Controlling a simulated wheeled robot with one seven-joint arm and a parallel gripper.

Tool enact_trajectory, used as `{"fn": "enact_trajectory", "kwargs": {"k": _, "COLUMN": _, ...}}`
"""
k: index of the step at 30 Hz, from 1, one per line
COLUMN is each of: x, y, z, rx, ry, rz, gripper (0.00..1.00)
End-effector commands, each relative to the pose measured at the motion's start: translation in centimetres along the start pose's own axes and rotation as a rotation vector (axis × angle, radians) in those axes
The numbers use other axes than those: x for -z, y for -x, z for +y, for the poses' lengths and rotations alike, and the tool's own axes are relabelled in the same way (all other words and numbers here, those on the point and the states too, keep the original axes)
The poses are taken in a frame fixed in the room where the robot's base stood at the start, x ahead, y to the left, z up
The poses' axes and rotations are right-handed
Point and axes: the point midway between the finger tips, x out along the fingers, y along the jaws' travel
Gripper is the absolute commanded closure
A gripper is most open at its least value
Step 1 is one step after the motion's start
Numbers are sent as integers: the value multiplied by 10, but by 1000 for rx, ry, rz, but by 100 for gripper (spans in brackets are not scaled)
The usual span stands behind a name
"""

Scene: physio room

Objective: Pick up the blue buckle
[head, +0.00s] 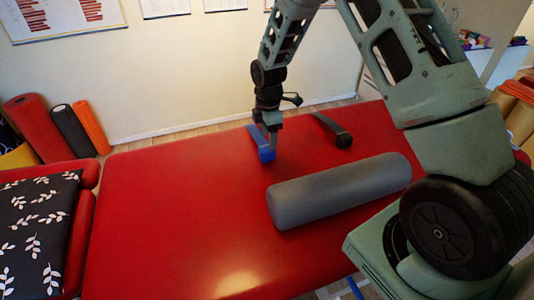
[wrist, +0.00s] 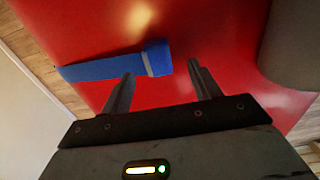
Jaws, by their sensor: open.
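The blue buckle, a blue strap with a thicker end, lies on the red treatment table (head: 180,215) near its back edge. In the head view the buckle (head: 266,151) shows just below my gripper (head: 271,136). In the wrist view the buckle (wrist: 158,58) lies just beyond my fingertips, and its strap (wrist: 95,68) runs off to the left. My gripper (wrist: 161,75) is open, with its two fingers apart and nothing held. The thick end lies roughly in line with the gap between the fingers. Whether a finger touches it I cannot tell.
A dark strap with a black end (head: 343,139) lies right of the buckle. A grey bolster (head: 340,188) lies across the table in front. A black leaf-patterned cushion (head: 35,230) is at the left. The table's left middle is clear.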

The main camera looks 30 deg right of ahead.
Motion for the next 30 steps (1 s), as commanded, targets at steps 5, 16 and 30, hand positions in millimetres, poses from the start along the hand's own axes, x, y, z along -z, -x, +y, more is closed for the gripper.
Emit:
{"fn": "enact_trajectory", "kwargs": {"k": 5, "x": 0, "y": -13, "z": 0, "rx": 1, "ry": 0, "rz": 0, "gripper": 38}}
{"fn": "enact_trajectory", "kwargs": {"k": 16, "x": 3, "y": -58, "z": 3, "rx": 1, "ry": 0, "rz": 0, "gripper": 38}}
{"fn": "enact_trajectory", "kwargs": {"k": 30, "x": 3, "y": -64, "z": 4, "rx": -1, "ry": -1, "rz": 1, "gripper": 80}}
